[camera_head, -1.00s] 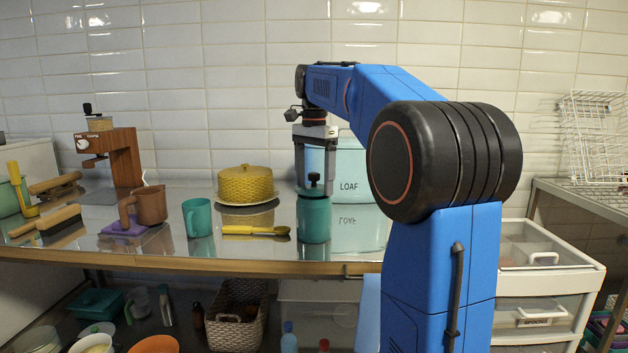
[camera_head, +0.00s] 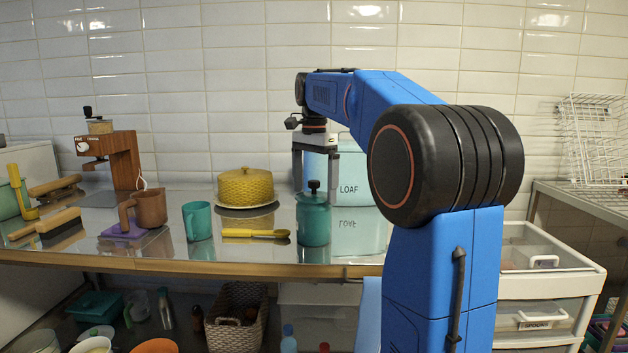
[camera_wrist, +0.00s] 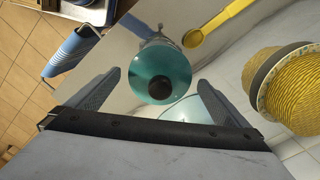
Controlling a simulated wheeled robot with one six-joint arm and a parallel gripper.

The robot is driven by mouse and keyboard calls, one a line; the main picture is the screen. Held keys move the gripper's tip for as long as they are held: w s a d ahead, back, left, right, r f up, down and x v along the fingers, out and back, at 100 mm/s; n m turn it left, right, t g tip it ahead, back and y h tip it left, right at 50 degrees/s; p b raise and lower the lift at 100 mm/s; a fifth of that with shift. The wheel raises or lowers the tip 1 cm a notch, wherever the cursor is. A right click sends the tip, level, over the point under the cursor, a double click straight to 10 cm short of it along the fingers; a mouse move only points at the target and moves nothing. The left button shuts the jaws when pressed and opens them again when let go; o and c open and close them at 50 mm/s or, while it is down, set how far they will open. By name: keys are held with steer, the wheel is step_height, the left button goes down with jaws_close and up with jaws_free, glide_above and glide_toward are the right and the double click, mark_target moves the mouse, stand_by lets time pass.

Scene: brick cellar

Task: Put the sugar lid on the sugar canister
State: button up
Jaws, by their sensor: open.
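The sugar canister (camera_head: 313,224) is a teal cylinder standing upright on the shiny counter near its front edge. The teal sugar lid (camera_head: 314,198) with a black knob sits on top of it and looks level. In the wrist view the lid (camera_wrist: 150,68) with its dark knob shows from above, hiding most of the canister. My gripper (camera_head: 315,186) is open above the lid. In the wrist view its two fingers (camera_wrist: 160,80) stand wide apart on either side of the knob, with visible gaps and nothing between them held.
A teal LOAF box (camera_head: 352,172) stands behind the canister. To the left are a yellow spoon (camera_head: 250,233), a teal mug (camera_head: 198,221), a yellow woven dome (camera_head: 246,186) on a plate, and a brown pitcher (camera_head: 150,208). White drawers (camera_head: 545,290) stand right.

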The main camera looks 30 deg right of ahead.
mark_target(314, 181)
step_height(314, 181, up, 13)
stand_by(0.5)
steer(key=shift+r, duration=0.1)
steer(key=s+a+f+n+t, duration=0.1)
steer(key=s+a+f+n, duration=0.35)
steer(key=s+f, duration=0.25)
steer(key=s+a+f+n+t, duration=0.1)
steer(key=s+a+f+n, duration=0.3)
steer(key=s+a+f, duration=0.3)
steer(key=s+a+f+n+t, duration=0.1)
steer(key=s+f+n, duration=0.3)
steer(key=s+f, duration=0.4)
steer(key=s+a+f+n+t, duration=0.1)
steer(key=s+a+f+n, duration=0.2)
steer(key=s+f, duration=0.5)
step_height(314, 181, down, 8)
steer(key=shift+a+n+t, duration=0.15)
steer(key=shift+n+t, duration=0.2)
steer(key=shift+t, duration=0.05)
